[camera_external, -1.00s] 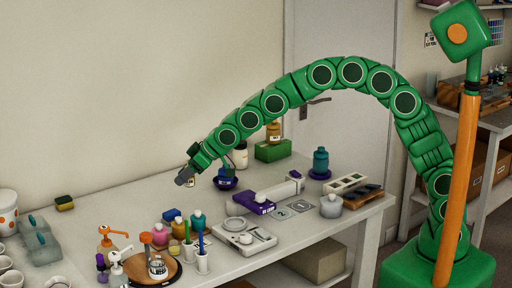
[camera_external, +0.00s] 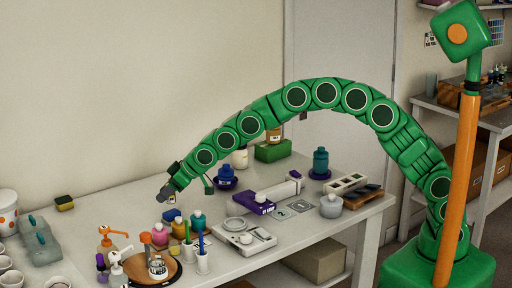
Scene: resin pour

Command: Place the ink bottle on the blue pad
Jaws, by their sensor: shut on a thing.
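My gripper (camera_external: 166,192) is shut on a small dark bottle with a pale label, seemingly the ink bottle (camera_external: 171,199). It is held in the air above the small colour bottles near the middle of the table, and much of it is hidden or too small to make out. A dark blue round pad (camera_external: 226,187) seems to lie on the table right of my gripper, with a blue bottle (camera_external: 226,174) standing on it. My gripper is well apart from that pad.
Pink (camera_external: 162,230) and teal (camera_external: 198,221) bottles stand below my gripper. A scale (camera_external: 244,237) and purple box (camera_external: 250,204) lie to the right. A teal bottle (camera_external: 320,162) stands on a purple disc. The table's back left is mostly clear, with a sponge (camera_external: 64,203).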

